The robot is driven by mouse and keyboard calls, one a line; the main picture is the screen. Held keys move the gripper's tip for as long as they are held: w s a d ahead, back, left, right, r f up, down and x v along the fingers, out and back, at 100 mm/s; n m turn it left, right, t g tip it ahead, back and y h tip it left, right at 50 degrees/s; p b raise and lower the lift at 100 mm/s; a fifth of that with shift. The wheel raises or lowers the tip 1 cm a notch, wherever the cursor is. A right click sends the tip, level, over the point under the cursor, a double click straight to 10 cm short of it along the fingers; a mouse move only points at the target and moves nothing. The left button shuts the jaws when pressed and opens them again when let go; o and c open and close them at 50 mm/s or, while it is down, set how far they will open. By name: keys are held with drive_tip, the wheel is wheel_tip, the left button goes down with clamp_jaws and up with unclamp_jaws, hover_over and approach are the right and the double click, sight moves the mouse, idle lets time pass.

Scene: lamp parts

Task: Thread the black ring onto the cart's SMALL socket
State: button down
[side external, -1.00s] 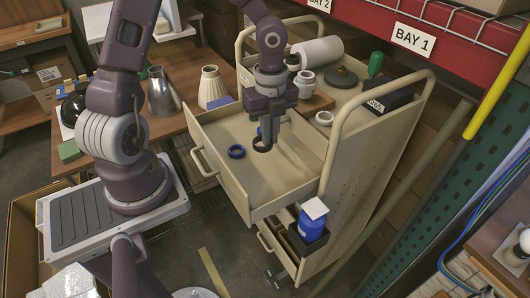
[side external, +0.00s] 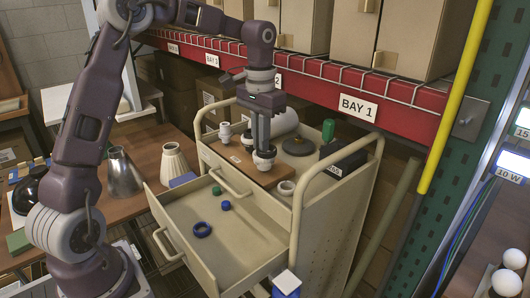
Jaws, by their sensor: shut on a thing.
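My gripper (side external: 263,147) is shut on the black ring (side external: 264,153), fingers pointing down over the wooden board (side external: 238,162) on the cart top. The ring is at the top of a pale socket (side external: 264,164) standing there. I cannot tell whether it is around the socket or just resting on its top. Another pale socket (side external: 225,131) stands to the left on the board, with a smaller pale piece (side external: 247,138) near the fingers. A wider white ring-like part (side external: 287,187) sits at the near right of the cart top.
A dark disc (side external: 298,146), a green bottle (side external: 328,130) and a black box (side external: 345,155) stand behind. The cart's hoop rail (side external: 300,215) rises at right.

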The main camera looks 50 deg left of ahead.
drive_tip(key=w+a+r+n, duration=0.1)
drive_tip(key=a+r+n, duration=0.1)
drive_tip(key=a+n, duration=0.8)
drive_tip(key=w+a+r+n, duration=0.1)
drive_tip(key=a+r+n, duration=0.1)
drive_tip(key=a+n, duration=0.8)
drive_tip(key=shift+m, duration=0.9)
drive_tip(key=shift+a+f, duration=0.35)
drive_tip(key=shift+f, duration=0.45)
drive_tip(key=shift+a+f, duration=0.4)
drive_tip(key=shift+f, duration=0.35)
drive_tip(key=shift+a+f, duration=0.35)
drive_tip(key=shift+f, duration=0.45)
drive_tip(key=shift+f, duration=0.7)
